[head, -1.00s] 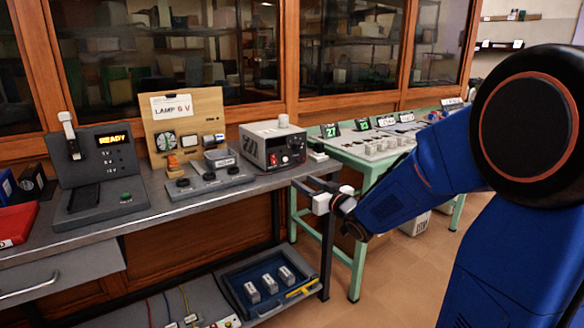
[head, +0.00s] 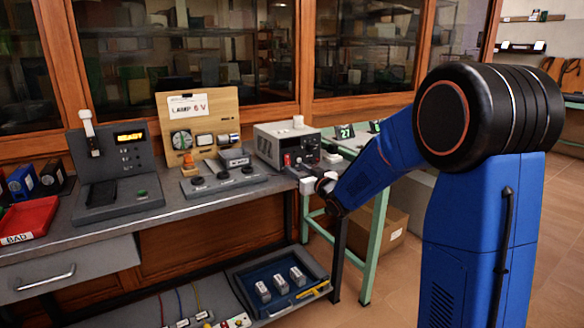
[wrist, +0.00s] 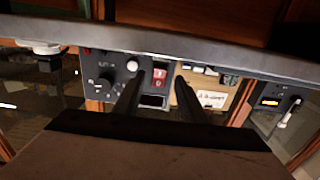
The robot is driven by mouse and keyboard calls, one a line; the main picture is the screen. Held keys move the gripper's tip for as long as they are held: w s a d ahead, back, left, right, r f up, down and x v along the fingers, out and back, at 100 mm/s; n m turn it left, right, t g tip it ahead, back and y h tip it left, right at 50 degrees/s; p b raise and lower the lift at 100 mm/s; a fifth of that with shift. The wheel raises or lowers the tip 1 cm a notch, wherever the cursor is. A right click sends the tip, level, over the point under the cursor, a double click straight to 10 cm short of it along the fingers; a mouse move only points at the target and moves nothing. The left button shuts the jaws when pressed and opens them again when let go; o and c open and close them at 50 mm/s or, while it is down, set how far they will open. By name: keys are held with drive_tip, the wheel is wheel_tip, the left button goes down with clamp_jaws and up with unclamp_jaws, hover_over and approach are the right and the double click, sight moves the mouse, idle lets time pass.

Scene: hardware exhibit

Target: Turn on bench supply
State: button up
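The bench supply (head: 286,141), a light-topped box with a dark front panel, stands on the grey bench. A red switch (head: 287,160) shows on its front in the head view. In the wrist view, which looks upside down, the supply's panel (wrist: 110,82) shows a dark knob, a white round part and the red switch (wrist: 158,77). My gripper (wrist: 160,79) is open and empty, its two dark fingers apart, with the switch appearing between them. In the head view my gripper is in front of the supply near the bench's front edge; contact cannot be told.
A lamp board (head: 198,113) and a grey terminal block (head: 222,178) stand left of the supply. A console with a lit display (head: 130,137) and a red tray (head: 25,216) are farther left. A green table (head: 377,250) stands to the right.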

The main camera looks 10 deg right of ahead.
sight(288, 164)
drive_tip(key=shift+x, duration=1.9)
clamp_jaws()
drive_tip(key=shift+f+t, duration=0.25)
drive_tip(key=shift+t, duration=0.25)
unclamp_jaws()
